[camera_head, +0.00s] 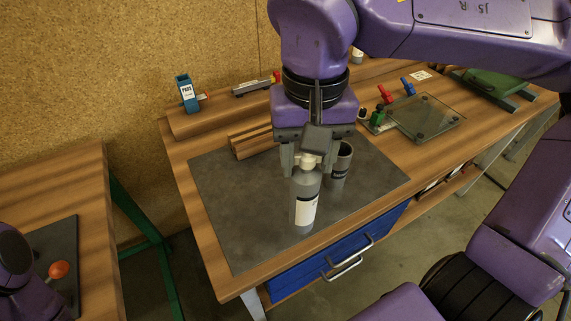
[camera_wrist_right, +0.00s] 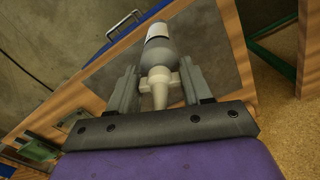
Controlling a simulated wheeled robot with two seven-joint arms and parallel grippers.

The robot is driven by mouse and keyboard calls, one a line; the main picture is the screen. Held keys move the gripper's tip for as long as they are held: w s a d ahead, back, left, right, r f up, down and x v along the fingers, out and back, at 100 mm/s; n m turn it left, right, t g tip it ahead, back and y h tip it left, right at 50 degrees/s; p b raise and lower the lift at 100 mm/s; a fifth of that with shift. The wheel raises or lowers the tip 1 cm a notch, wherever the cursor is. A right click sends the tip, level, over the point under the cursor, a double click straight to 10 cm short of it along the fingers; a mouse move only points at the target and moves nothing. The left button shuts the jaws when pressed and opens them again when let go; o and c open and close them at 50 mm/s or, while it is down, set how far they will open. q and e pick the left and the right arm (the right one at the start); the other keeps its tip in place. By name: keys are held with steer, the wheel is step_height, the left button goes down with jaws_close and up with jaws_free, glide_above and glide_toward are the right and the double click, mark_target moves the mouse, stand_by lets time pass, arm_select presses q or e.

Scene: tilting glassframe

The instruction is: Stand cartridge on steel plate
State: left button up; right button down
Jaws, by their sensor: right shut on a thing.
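The cartridge (camera_head: 306,196) is a grey cylinder with a white label and a pale nozzle end. It is roughly upright, nozzle up, over the dark grey steel plate (camera_head: 225,205) on the bench. My right gripper (camera_head: 308,168) points down from above and is shut on the pale nozzle end. In the right wrist view the nozzle (camera_wrist_right: 158,82) sits between the two fingers, with the grey body (camera_wrist_right: 160,55) beyond. I cannot tell whether its base touches the plate. My left gripper is not in view; only part of my left arm shows at the lower left.
A grey cylindrical cup (camera_head: 341,162) stands on the plate just behind and right of the cartridge. A wooden block (camera_head: 252,141) lies at the back edge. A glass panel (camera_head: 427,116) with red and blue clamps is at the right. The plate's left part is clear.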

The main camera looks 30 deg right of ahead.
steer(key=shift+w+a+f, duration=0.2)
steer(key=shift+w+a, duration=0.1)
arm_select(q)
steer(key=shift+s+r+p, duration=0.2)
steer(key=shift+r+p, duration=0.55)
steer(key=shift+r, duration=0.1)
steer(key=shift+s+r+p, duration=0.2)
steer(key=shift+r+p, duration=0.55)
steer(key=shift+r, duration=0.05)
arm_select(e)
steer(key=w+a+f, duration=0.3)
steer(key=w+f, duration=0.8)
steer(key=f, duration=0.1)
steer(key=shift+w+a+f, duration=0.15)
steer(key=shift+w+a, duration=0.1)
steer(key=shift+w, duration=0.1)
steer(key=shift+c, duration=2.4)
jaws_free()
steer(key=shift+f, duration=0.15)
